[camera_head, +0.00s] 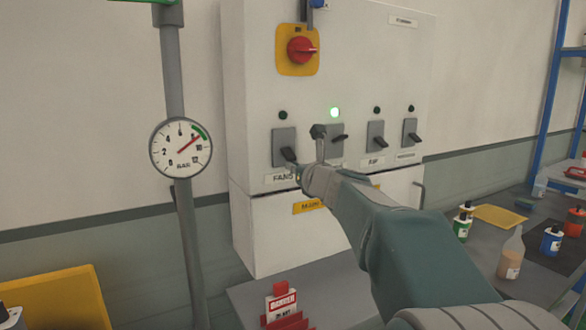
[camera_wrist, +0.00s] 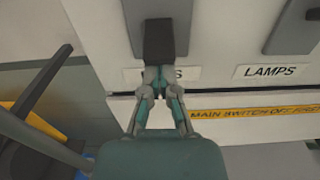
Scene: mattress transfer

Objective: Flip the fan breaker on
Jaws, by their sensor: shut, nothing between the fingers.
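The fan breaker (camera_head: 284,145) is the leftmost switch on the white cabinet, above a label that reads FANS (camera_head: 283,179). Its dark lever (camera_head: 289,155) points downward, and the indicator above it is unlit. My gripper (camera_head: 298,173) is shut and empty, just below and right of that lever. In the wrist view the shut fingertips (camera_wrist: 157,78) are at the lower end of the dark lever (camera_wrist: 158,42) and cover part of the label. I cannot tell whether they touch the lever.
Two more breakers stand further right. A red rotary switch (camera_head: 301,50) is above. A pressure gauge (camera_head: 181,148) on a pipe is left. Bottles stand on the right-hand table.

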